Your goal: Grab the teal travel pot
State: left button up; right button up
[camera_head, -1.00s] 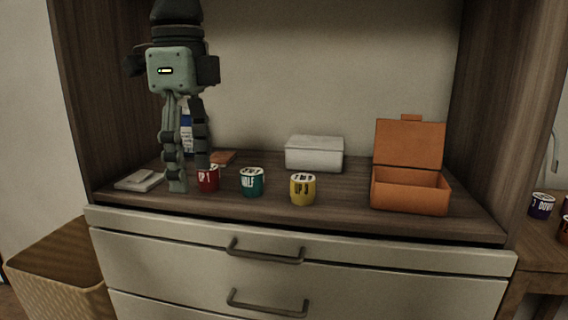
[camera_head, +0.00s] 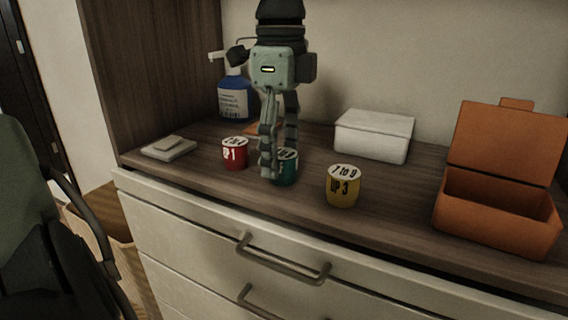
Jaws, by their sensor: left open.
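The teal pot (camera_head: 289,174) stands upright on the wooden counter between a red pot (camera_head: 235,154) and a yellow pot (camera_head: 342,187). It has a pale lid with dark lettering, and a finger hides its left part. My left gripper (camera_head: 279,163) points down over the teal pot, fingers apart. One finger is in front of the pot's left side and the other reaches down behind its top. I cannot tell whether either finger touches it. My right gripper is not in view.
A blue pump bottle (camera_head: 237,99) stands behind, at the left. A white box (camera_head: 374,136) is at the back and an open orange box (camera_head: 497,212) at the right. Small pale slabs (camera_head: 169,147) lie at the left. Drawers with handles (camera_head: 283,261) are below.

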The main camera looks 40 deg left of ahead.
pick_arm(q)
jog(key=shift+f, duration=0.95)
jog(key=shift+w, duration=0.1)
jog(key=c, duration=1)
jog(key=shift+r, duration=0.1)
jog(key=shift+c, duration=0.2)
